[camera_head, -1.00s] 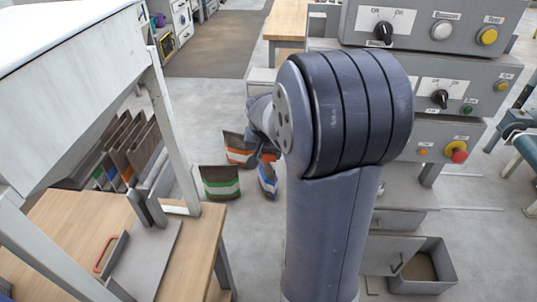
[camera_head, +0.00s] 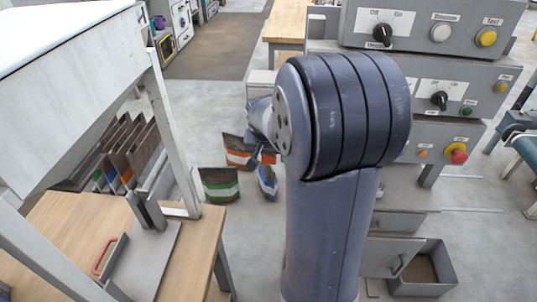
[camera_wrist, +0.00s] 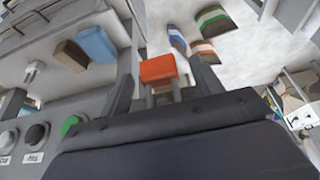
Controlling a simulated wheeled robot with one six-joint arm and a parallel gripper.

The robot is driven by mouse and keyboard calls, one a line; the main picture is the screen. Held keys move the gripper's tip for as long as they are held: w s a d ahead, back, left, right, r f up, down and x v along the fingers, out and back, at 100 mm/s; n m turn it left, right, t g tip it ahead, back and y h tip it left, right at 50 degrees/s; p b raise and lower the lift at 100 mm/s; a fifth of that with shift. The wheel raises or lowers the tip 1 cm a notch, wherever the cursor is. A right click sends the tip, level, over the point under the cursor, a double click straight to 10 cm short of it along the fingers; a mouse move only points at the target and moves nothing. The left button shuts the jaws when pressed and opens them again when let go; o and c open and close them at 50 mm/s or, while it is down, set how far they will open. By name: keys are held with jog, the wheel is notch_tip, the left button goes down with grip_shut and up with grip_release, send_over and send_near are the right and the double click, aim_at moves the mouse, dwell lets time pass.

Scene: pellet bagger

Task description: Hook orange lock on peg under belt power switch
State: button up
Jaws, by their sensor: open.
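The orange lock (camera_wrist: 158,68) sits between the fingers of my gripper (camera_wrist: 165,90) in the wrist view. Its body points away from the palm and its two grey shackle legs run toward the palm. The fingers are open, with gaps showing beside the lock. I cannot tell what supports it or whether it touches a peg. In the head view my arm hides most of the gripper, and a bit of orange shows at its tip. Two dark rotary switches, an upper one (camera_head: 382,34) and a lower one (camera_head: 440,100), have off/on labels. I cannot make out which is belt power, or a peg.
Green (camera_head: 220,184), orange and blue striped bags stand on the floor beyond the gripper. A wooden bench (camera_head: 95,235) under a grey frame stands at left. A red stop button (camera_head: 457,157) and an open drawer (camera_head: 425,272) are at right. Buttons border the gripper in the wrist view.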

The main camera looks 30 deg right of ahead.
jog(key=shift+s+a+r, duration=0.15)
jog(key=shift+s+r, duration=0.05)
jog(key=shift+r, duration=0.35)
jog(key=s+a+b, duration=0.2)
jog(key=s+a, duration=0.4)
jog(key=s, duration=0.4)
jog(key=shift+a, duration=0.35)
jog(key=w+d, duration=0.2)
jog(key=w, duration=0.1)
jog(key=w+d+p, duration=0.1)
jog(key=w+d, duration=0.1)
jog(key=w, duration=0.1)
jog(key=w+d+p, duration=0.1)
jog(key=w+d, duration=0.1)
jog(key=w, duration=0.1)
jog(key=shift+w+d, duration=0.3)
jog(key=shift+w, duration=0.1)
jog(key=shift+w+d+f, duration=0.15)
jog(key=shift+w+f, duration=0.1)
jog(key=shift+f, duration=0.3)
jog(key=shift+s+r, duration=0.15)
jog(key=shift+r, duration=0.05)
